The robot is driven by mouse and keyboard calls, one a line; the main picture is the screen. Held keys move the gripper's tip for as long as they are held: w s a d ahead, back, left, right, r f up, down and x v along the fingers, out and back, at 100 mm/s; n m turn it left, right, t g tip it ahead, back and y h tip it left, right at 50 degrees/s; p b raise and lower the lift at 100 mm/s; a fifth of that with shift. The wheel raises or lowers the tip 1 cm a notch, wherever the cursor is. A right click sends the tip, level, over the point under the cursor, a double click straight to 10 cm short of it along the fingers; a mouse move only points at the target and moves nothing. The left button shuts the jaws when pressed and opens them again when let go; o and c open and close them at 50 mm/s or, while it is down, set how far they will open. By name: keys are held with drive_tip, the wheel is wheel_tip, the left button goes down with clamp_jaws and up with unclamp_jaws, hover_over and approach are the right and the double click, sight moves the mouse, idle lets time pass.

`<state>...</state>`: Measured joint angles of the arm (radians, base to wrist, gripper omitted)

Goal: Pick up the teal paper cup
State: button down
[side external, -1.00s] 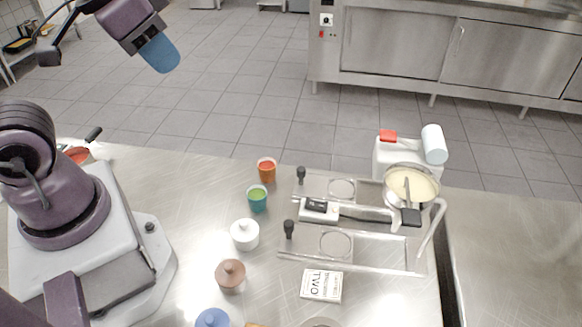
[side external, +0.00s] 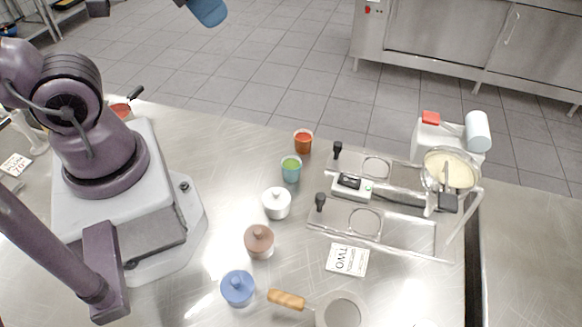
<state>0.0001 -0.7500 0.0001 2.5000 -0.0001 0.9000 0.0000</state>
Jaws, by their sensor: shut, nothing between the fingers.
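The teal paper cup (side external: 291,169) stands upright on the steel worktop, with something green showing in its mouth. It is just in front of an orange cup (side external: 303,141). My gripper (side external: 208,13) shows only as a rounded blue end at the top edge, with most of it cut off. It is shut and empty, high up and well apart from the teal cup.
Near the cup are a white lidded pot (side external: 276,203), a brown one (side external: 259,241) and a blue one (side external: 238,288). A clear stand (side external: 375,229) and a pan of pale liquid (side external: 450,170) are at right. A wooden-handled tool (side external: 287,299) lies in front.

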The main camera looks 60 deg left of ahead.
idle(0.4)
drive_tip(key=shift+c, duration=2.4)
unclamp_jaws()
